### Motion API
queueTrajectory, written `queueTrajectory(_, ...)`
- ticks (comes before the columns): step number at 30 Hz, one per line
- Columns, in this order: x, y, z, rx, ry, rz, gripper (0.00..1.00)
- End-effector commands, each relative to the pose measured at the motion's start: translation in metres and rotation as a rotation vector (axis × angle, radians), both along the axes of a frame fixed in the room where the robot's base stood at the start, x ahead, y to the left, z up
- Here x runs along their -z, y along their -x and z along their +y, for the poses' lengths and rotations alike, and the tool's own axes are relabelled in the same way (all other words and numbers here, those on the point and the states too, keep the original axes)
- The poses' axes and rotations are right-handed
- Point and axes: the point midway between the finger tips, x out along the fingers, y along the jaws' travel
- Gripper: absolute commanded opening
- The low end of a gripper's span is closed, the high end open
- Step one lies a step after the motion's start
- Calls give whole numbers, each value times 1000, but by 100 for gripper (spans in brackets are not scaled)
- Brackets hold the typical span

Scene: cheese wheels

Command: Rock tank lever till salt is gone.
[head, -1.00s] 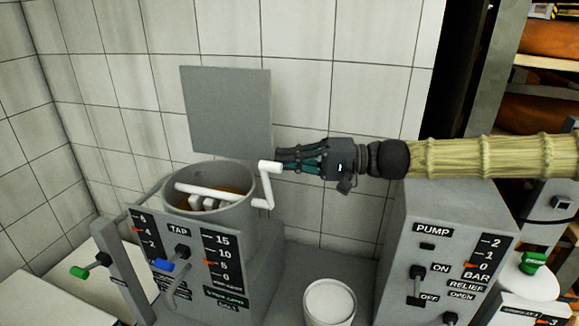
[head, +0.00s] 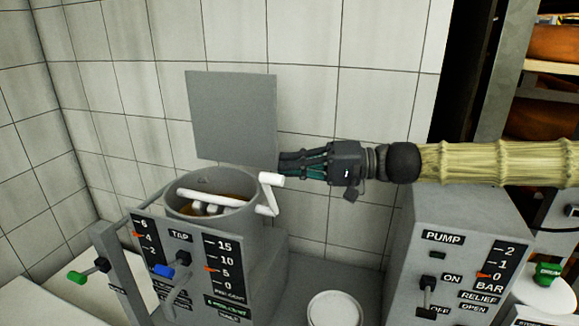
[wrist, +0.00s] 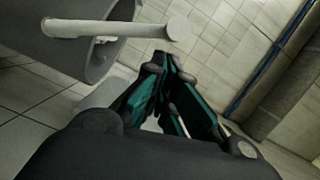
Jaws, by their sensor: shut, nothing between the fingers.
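The grey tank (head: 250,232) stands at the left with its top open; brownish liquid and white paddle pieces (head: 208,208) show inside. Its white lever (head: 268,193) sticks out at the right side of the rim, with a handle at the top. The lever also shows in the wrist view (wrist: 120,28). My gripper (head: 282,165) is shut and empty, its fingertips just right of and slightly above the lever's handle. In the wrist view my fingers (wrist: 165,62) lie beside the handle's end, apparently apart from it. I cannot make out any salt in the tank.
A grey panel (head: 232,117) stands behind the tank. The pump box (head: 470,222) stands below my arm at the right. A white bucket (head: 334,308) sits between them.

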Motion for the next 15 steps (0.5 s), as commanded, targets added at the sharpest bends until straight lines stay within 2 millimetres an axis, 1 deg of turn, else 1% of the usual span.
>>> queueTrajectory(5,-7,-19,-9,1,0,-2,0)
queueTrajectory(9,-6,-17,-37,3,-1,-3,0)
queueTrajectory(15,-9,-15,-73,4,-2,-3,0)
